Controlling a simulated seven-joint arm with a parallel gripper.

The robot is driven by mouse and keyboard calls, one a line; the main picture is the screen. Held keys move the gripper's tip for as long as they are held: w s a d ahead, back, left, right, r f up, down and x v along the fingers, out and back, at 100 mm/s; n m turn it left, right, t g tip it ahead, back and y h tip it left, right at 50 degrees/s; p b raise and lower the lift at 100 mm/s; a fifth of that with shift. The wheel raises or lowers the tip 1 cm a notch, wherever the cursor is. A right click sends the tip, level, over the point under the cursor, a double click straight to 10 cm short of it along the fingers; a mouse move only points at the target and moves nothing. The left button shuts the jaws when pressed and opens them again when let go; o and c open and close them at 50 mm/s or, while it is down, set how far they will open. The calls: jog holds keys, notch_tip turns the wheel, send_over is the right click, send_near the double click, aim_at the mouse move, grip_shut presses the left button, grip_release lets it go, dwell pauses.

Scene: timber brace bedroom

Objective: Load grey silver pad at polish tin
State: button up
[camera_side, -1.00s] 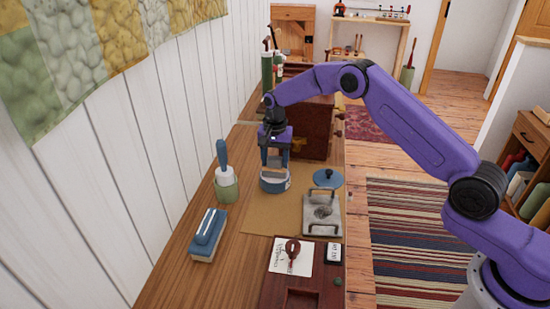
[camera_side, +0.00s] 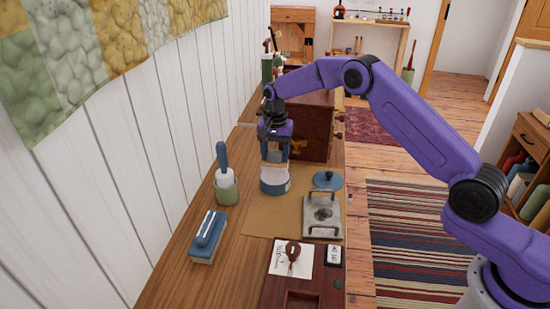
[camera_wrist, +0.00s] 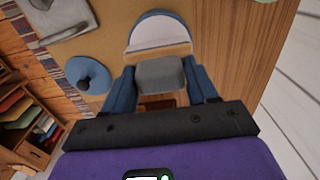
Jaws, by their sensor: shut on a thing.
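My gripper (camera_side: 275,158) is shut on the grey silver pad (camera_wrist: 160,75), which has a tan layer along one edge. The pad hangs between the fingers over the polish tin. The polish tin (camera_side: 275,187) is a round blue and white tin standing open on the tan mat. In the wrist view, the tin (camera_wrist: 150,18) shows a blue rim and a pale inside, partly cut off by the pad. I cannot tell whether the pad touches the polish.
A blue lid (camera_side: 328,180) and a grey tray with handles (camera_side: 322,217) lie right of the tin. A green pot with a blue-handled brush (camera_side: 227,190) and a blue-backed brush (camera_side: 208,235) stand left. A dark wooden box (camera_side: 317,125) stands behind.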

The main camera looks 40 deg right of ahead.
aim_at(276, 152)
jog(key=shift+r, duration=2.05)
jog(key=shift+s+d+r, duration=0.1)
jog(key=shift+r, duration=0.05)
jog(key=s+d+r+n, duration=0.2)
jog(key=s+d+n, duration=0.2)
jog(key=s, duration=0.6)
jog(key=s+d+r+n, duration=0.2)
jog(key=s+d+n, duration=0.2)
jog(key=s, duration=0.7)
jog(key=shift+s+n, duration=0.25)
jog(key=shift+n, duration=0.15)
